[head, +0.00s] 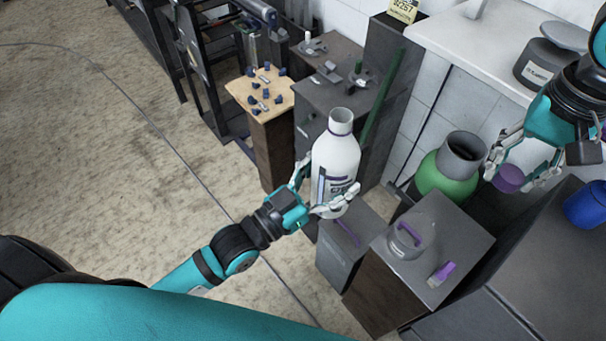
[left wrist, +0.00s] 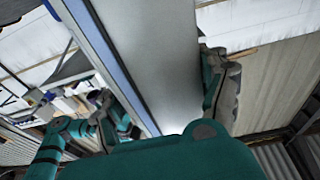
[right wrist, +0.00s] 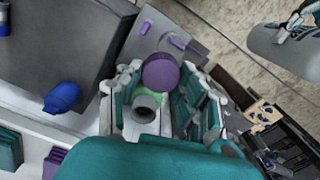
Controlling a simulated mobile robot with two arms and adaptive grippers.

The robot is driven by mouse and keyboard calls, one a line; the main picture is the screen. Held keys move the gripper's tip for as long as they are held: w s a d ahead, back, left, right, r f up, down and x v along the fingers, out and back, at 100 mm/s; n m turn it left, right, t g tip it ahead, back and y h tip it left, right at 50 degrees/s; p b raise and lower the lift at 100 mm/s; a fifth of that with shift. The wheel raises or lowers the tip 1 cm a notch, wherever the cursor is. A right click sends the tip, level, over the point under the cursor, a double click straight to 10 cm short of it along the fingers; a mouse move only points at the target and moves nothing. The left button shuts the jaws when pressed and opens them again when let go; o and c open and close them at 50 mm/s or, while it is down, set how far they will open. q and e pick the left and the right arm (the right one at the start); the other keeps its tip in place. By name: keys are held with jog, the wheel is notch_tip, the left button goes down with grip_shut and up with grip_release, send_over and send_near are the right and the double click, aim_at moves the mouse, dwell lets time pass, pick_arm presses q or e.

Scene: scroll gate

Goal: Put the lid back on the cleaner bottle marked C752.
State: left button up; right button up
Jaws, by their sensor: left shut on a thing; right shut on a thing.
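My left gripper (head: 318,188) is shut on a white bottle (head: 334,158) and holds it upright, clear of the floor. The bottle's neck is open at the top, and its dark label is partly hidden by a finger. In the left wrist view the bottle's side (left wrist: 155,55) fills the space between the fingers. My right gripper (head: 512,172) is shut on a purple lid (head: 509,179), over to the right of the bottle and well apart from it. The lid (right wrist: 161,71) also shows between the fingers in the right wrist view.
A green container (head: 440,178) with a wide grey neck stands just left of the right gripper. A grey cabinet (head: 433,235) bears a grey weight-like object (head: 405,241) and a purple-handled item (head: 442,273). A blue object (head: 587,205) lies at right. Open floor (head: 110,150) spreads left.

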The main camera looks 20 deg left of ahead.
pick_arm(q)
jog(key=shift+w+d+r+m+g+h, duration=0.1)
jog(key=shift+w+d+m+g+h, duration=0.15)
jog(key=shift+d+h, duration=0.2)
jog(key=shift+w+d+r+m+g+h, duration=0.15)
jog(key=shift+d+m+h, duration=0.15)
jog(key=shift+d, duration=0.25)
jog(key=shift+f, duration=0.15)
pick_arm(e)
jog(key=a+r, duration=0.5)
jog(key=a, duration=0.7)
jog(key=a+r, duration=0.6)
jog(key=a, duration=0.5)
jog(key=shift+w+a, duration=0.3)
jog(key=shift+a, duration=0.1)
jog(key=shift+f, duration=0.1)
jog(key=shift+f, duration=1.85)
